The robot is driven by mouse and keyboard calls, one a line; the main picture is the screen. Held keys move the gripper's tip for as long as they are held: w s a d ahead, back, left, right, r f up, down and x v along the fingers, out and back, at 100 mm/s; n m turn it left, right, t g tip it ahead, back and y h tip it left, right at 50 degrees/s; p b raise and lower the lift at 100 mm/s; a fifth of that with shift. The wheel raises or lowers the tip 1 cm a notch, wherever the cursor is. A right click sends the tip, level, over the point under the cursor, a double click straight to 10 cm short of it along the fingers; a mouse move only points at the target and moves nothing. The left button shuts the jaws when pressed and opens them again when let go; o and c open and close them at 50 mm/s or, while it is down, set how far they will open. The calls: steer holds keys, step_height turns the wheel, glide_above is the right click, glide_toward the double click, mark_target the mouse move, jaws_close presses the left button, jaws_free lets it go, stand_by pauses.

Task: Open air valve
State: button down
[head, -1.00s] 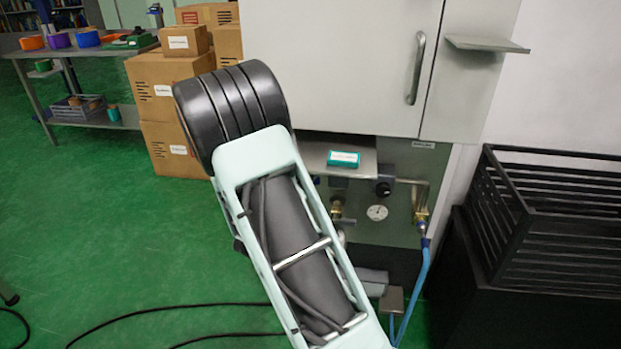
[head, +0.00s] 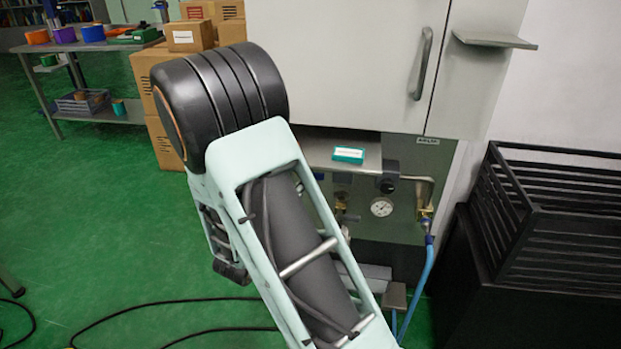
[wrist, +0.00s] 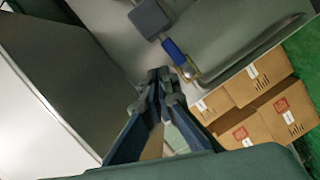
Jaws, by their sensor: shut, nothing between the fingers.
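The air panel under the white cabinet shows in the head view, with a round gauge (head: 382,207), a black knob (head: 388,183) and a brass fitting (head: 425,212) on a bent pipe. Another small fitting (head: 342,200) is partly hidden behind my arm. I cannot tell for certain which of these is the air valve. In the wrist view my gripper (wrist: 164,76) is shut and empty. Just beyond its tips is a blue piece with a metal end (wrist: 178,56), joined to a grey block (wrist: 150,18); contact cannot be told. My gripper is hidden in the head view.
A teal-and-white box (head: 347,155) lies on a metal shelf above the panel. A blue hose (head: 416,285) hangs from the brass fitting. A black slatted crate (head: 560,210) stands at right. Cardboard boxes (wrist: 265,80) stand to one side. Black cables lie on the green floor.

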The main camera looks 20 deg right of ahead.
steer(key=shift+v, duration=2.35)
